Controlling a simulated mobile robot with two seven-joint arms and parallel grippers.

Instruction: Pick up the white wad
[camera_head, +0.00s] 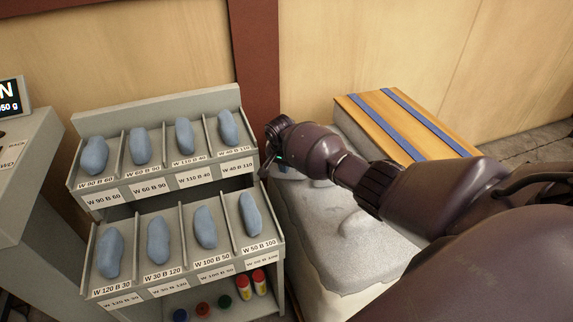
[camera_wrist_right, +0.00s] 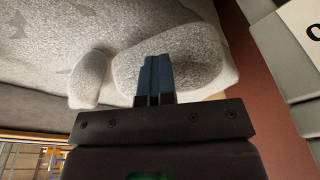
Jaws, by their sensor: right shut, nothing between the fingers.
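Pale, white-grey speckled wads lie on a grey-white surface. In the right wrist view a large rounded one (camera_wrist_right: 200,62) lies behind my right gripper's fingers, and a smaller one (camera_wrist_right: 90,80) lies to its left. My right gripper (camera_wrist_right: 155,78) is shut and empty, its blue-dark fingertips together in front of the large wad; I cannot tell whether they touch it. In the head view my right gripper (camera_head: 266,168) is at the left end of my arm, which hides part of the surface. My left gripper is not in view.
A grey two-tier rack (camera_head: 160,197) with several labelled blue pillows stands to the left of my right gripper. A wooden box with blue strips (camera_head: 410,125) is behind my arm. The grey-white surface (camera_head: 325,235) is partly bare. A scale display (camera_head: 10,97) is at far left.

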